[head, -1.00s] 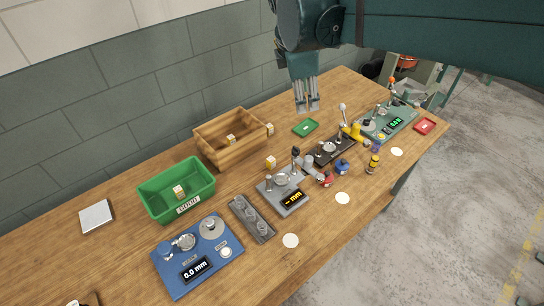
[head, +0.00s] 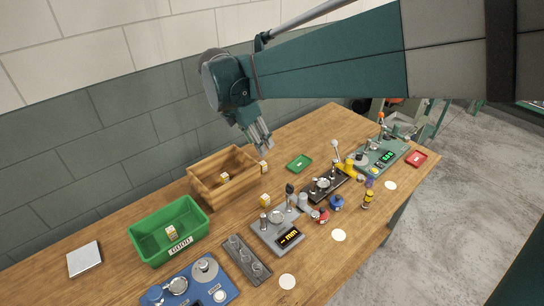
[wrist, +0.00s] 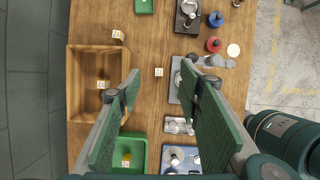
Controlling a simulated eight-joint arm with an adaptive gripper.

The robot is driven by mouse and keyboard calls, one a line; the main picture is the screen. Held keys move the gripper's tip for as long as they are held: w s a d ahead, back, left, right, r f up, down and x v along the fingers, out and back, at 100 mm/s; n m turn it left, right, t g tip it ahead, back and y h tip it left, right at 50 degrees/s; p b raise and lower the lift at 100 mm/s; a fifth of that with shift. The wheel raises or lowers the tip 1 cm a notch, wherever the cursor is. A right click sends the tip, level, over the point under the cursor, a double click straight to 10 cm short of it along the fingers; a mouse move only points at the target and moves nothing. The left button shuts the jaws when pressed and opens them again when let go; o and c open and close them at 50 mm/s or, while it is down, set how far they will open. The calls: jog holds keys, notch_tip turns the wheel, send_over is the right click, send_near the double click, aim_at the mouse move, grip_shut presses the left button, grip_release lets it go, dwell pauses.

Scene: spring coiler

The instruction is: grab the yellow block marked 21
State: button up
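Several small yellow-and-white blocks are in view, and their numbers are too small to read. One block (head: 265,200) sits on the table behind the grey gauge; in the wrist view this block (wrist: 159,72) shows between my fingertips, well below them. Another block (head: 264,167) is at the right end of the wooden box, a third (head: 225,177) is inside that box, and one more (head: 172,231) is in the green bin. My gripper (head: 262,144) is open and empty, above the table by the box; its two green fingers (wrist: 160,70) are wide apart.
The wooden box (head: 205,196) and green bin (head: 145,242) stand along the wall. A grey gauge (head: 265,235), a black device (head: 318,193), a blue gauge (head: 200,290) and red and blue small parts stand to the front. A small green tray (head: 300,163) lies behind.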

send_over(265, 197)
jog(key=s+a, duration=0.2)
notch_tip(265, 197, down, 23)
jog(key=shift+s+d+f, duration=0.1)
jog(key=shift+d, duration=0.05)
jog(key=shift+x, duration=1.25)
jog(key=shift+b+x, duration=0.3)
jog(key=shift+x, duration=2.3)
jog(key=c, duration=0.9)
